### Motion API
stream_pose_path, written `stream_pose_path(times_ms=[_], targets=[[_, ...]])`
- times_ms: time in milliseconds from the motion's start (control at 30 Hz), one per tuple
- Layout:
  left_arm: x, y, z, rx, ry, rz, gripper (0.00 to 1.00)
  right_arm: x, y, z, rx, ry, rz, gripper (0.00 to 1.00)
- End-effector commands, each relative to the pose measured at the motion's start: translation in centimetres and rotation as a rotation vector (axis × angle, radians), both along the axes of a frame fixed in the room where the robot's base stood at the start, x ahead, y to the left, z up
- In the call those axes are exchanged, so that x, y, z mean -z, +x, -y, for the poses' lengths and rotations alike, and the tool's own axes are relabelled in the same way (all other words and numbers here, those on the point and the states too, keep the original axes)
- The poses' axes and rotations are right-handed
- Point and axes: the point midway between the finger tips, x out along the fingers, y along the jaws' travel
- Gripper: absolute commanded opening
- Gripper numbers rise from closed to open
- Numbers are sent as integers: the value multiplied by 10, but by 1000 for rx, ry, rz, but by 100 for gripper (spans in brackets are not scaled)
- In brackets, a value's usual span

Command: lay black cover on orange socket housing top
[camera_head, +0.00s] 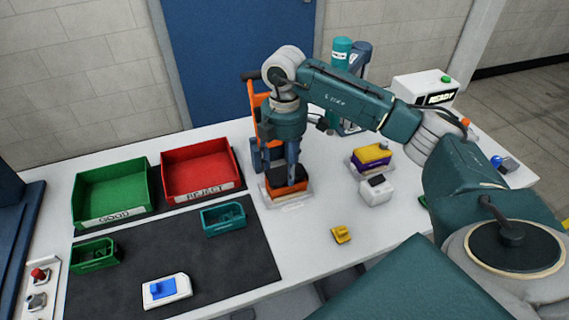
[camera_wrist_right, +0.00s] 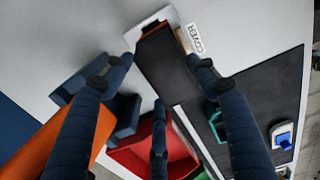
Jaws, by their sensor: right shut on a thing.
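The orange socket housing (camera_head: 289,194) sits on a white plate (camera_head: 292,205) near the middle of the table. The black cover (camera_head: 279,179) is on top of it or just above it; I cannot tell whether a gap is left. My right gripper (camera_head: 291,176) points down from above and is shut on the black cover. In the right wrist view the cover (camera_wrist_right: 167,66) lies between my fingers and hides most of the housing, with only a thin orange-brown edge showing. A "COVER" label (camera_wrist_right: 195,38) is beside it. My left gripper is not in view.
A green GOOD bin (camera_head: 111,216) and a red REJECT bin (camera_head: 205,189) stand left. A teal bin (camera_head: 222,219) is on the dark mat. An orange and blue stand (camera_head: 252,115) is close behind my gripper. A yellow-purple block (camera_head: 371,155) and a yellow part (camera_head: 341,234) are right.

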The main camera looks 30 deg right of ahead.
Motion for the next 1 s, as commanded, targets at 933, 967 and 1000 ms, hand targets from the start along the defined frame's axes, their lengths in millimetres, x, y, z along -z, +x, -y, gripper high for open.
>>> stream_pose_path(times_ms=[933,967,1000], targets=[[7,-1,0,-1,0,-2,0,11,0,0,0,0,0,36],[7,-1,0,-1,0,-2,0,11,0,0,0,0,0,36],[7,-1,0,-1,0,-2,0,11,0,0,0,0,0,64]])
